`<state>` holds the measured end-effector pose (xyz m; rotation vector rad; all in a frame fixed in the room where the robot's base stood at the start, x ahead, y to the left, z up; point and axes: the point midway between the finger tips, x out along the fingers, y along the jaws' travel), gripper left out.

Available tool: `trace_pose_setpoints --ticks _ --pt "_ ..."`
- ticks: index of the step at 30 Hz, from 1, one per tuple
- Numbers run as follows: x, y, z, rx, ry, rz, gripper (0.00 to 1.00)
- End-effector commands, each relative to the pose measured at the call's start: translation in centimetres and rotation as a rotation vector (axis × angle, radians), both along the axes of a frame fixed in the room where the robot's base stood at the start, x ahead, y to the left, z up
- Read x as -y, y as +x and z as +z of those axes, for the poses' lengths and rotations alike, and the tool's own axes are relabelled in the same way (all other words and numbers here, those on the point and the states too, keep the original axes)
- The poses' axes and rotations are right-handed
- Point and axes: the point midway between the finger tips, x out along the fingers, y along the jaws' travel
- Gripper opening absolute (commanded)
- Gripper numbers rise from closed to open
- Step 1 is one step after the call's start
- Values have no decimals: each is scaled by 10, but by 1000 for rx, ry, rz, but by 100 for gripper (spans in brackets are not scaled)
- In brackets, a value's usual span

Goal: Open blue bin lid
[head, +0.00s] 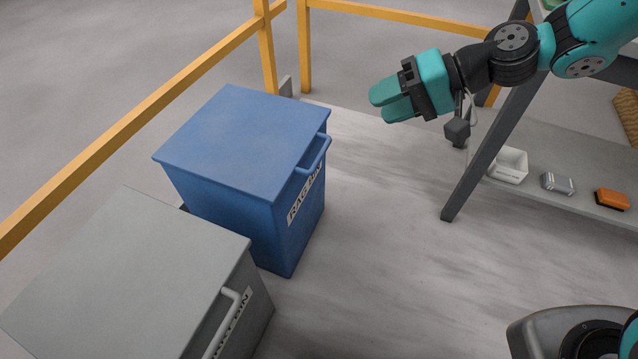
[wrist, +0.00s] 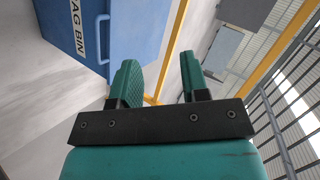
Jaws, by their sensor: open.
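The blue bin (head: 255,215) stands on the slab left of centre in the head view, its flat blue lid (head: 245,140) shut. A blue bar handle (head: 314,154) is on its right-hand side, above a label that reads like "RAG BIN". My gripper (head: 385,102) is in the air to the right of the bin, apart from it, with teal fingers. In the wrist view the fingers (wrist: 158,80) are spread with nothing between them. The bin (wrist: 125,35) shows there at upper left, with its handle (wrist: 102,38) beyond the left finger.
A grey bin (head: 130,280) with its own handle (head: 228,320) stands at front left, close to the blue bin. Yellow rails (head: 130,125) run behind. A shelf rack (head: 480,160) at right holds a white box (head: 509,164) and an orange item (head: 612,198). Floor between bin and rack is clear.

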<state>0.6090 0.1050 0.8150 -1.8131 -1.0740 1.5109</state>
Motion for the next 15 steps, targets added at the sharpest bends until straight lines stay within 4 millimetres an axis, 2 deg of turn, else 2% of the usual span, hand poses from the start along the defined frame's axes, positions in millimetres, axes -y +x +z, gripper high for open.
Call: trace_pose_setpoints --ticks 1,3,6,10,12,15 --pt "4 15 -61 -31 52 -47 42" --pt "9 34 -105 -60 129 -113 42" --pt "19 55 -161 -100 230 -204 42" --pt "32 74 -215 -139 329 -302 42" --pt "37 80 -233 -153 365 -339 42" --pt "41 84 -247 -168 397 -371 42"
